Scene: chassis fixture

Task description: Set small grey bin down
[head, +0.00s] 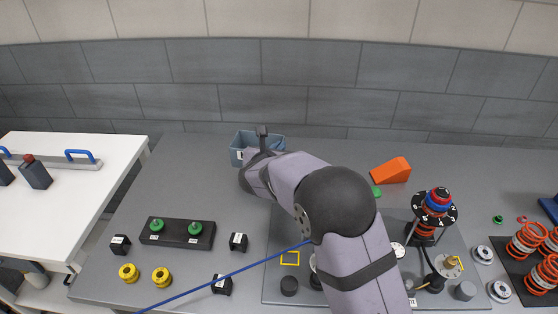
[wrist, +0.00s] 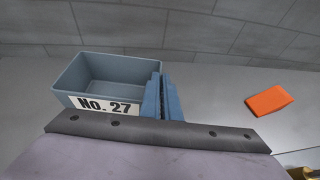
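The small grey bin (head: 240,143) is at the back of the grey table, partly hidden behind my arm in the head view. In the wrist view the bin (wrist: 82,80) is upright and looks empty, with a white "No. 27" label on its near wall. My gripper (wrist: 163,97) has its two blue fingers close together at the bin's right side wall, which they partly hide. They look shut on that wall. In the head view my gripper's fingertips are largely hidden. I cannot tell whether the bin's base touches the table.
An orange wedge (head: 391,170) lies right of the bin; it also shows in the wrist view (wrist: 269,100). A grey tiled wall (head: 200,85) stands behind. A black block with green knobs (head: 177,233) is front left. Bare table lies left of the bin.

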